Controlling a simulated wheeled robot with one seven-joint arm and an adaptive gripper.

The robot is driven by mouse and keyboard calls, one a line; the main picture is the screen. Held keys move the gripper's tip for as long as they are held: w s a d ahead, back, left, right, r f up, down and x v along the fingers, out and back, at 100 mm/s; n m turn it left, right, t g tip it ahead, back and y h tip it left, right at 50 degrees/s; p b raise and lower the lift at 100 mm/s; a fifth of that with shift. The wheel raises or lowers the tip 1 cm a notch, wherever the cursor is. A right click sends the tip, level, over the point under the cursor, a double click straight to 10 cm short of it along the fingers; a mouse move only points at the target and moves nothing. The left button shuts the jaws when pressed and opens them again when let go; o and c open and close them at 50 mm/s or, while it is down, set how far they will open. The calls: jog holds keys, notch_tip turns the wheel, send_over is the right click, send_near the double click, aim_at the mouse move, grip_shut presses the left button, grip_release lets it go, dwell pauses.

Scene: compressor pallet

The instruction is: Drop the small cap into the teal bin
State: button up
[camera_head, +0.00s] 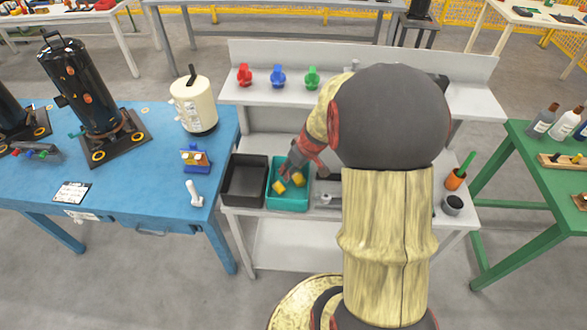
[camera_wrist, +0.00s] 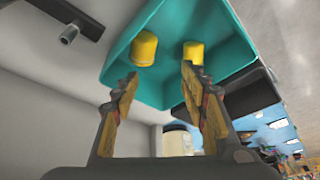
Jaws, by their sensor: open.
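The teal bin (camera_head: 288,205) stands on the grey workbench, next to a dark bin. In the wrist view, the teal bin (camera_wrist: 235,50) is beyond my fingertips. Two yellow cylindrical caps show inside it, a left one (camera_wrist: 145,48) and a slightly smaller-looking right one (camera_wrist: 193,52). I cannot tell which is the small cap. My gripper (camera_head: 291,173) points down over the teal bin and partly hides its inside. In the wrist view my gripper (camera_wrist: 158,80) has its fingers spread apart, with nothing held between them.
The dark bin (camera_head: 244,180) sits left of the teal bin. A shelf (camera_head: 262,92) behind carries red, blue and green valve-like parts. A blue table (camera_head: 150,160) with a cream tank (camera_head: 194,105) is at left. A green table (camera_head: 530,185) is at right.

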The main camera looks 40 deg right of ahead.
jog(key=v, duration=1.2)
dwell(0.5)
jog(key=s+a+r, duration=0.3)
jog(key=a+r, duration=0.1)
jog(key=a, duration=0.4)
jog(key=s+a+r, duration=0.3)
jog(key=a+r, duration=0.1)
jog(key=a, duration=0.5)
jog(key=s+a+r+n+t, duration=0.1)
jog(key=s+a+r, duration=0.2)
jog(key=a, duration=0.6)
jog(key=shift+s+a+r, duration=0.25)
jog(key=shift+r, duration=0.3)
